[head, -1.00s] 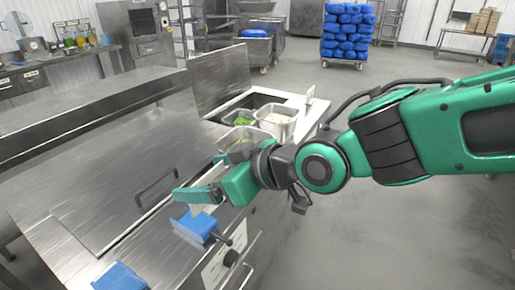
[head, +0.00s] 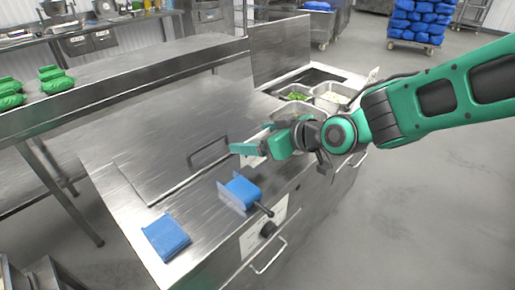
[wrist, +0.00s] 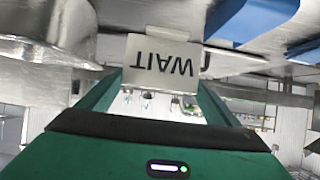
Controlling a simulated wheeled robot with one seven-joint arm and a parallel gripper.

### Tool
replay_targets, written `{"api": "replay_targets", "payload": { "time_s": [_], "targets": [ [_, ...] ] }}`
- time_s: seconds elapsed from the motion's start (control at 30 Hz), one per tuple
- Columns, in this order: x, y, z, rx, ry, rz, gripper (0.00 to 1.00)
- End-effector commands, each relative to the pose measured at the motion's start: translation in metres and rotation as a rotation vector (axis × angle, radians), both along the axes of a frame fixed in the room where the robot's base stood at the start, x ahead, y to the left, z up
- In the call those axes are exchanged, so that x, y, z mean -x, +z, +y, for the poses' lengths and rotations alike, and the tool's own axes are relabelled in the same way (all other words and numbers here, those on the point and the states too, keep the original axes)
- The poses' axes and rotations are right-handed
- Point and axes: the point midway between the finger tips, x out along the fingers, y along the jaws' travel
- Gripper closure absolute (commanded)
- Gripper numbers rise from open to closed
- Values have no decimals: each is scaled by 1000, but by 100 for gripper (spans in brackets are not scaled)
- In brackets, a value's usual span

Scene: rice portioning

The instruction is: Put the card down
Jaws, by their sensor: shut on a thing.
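My gripper (head: 243,149) is shut on a pale card (wrist: 162,63), which hangs over the steel counter. In the wrist view the card sits between my fingertips (wrist: 152,88) and shows the word WAIT upside down. In the head view my green finger covers most of the card, and only pale parts (head: 252,161) show beside it. I cannot tell whether the card's edge touches the counter.
The steel counter (head: 150,140) is bare left of my gripper, apart from a bar handle (head: 207,150). A blue item with a black handle (head: 241,192) and a blue block (head: 166,237) lie nearer. Metal pans (head: 330,92) with food stand beyond my gripper.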

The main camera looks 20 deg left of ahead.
Motion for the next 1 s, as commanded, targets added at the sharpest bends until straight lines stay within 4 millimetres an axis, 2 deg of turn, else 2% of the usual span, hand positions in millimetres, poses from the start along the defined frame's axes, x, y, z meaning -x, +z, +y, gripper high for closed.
{"api": "replay_targets", "payload": {
  "time_s": [0.33,0.7,0.73,0.77,1.0],
  "targets": [
    [0,-39,0,2,0,3,36],
    [0,-42,-1,0,-1,2,36],
    [0,-42,-1,1,0,1,8],
    [0,-42,-1,1,-1,1,1],
    [-1,-41,-1,0,-1,0,0]
  ]
}}
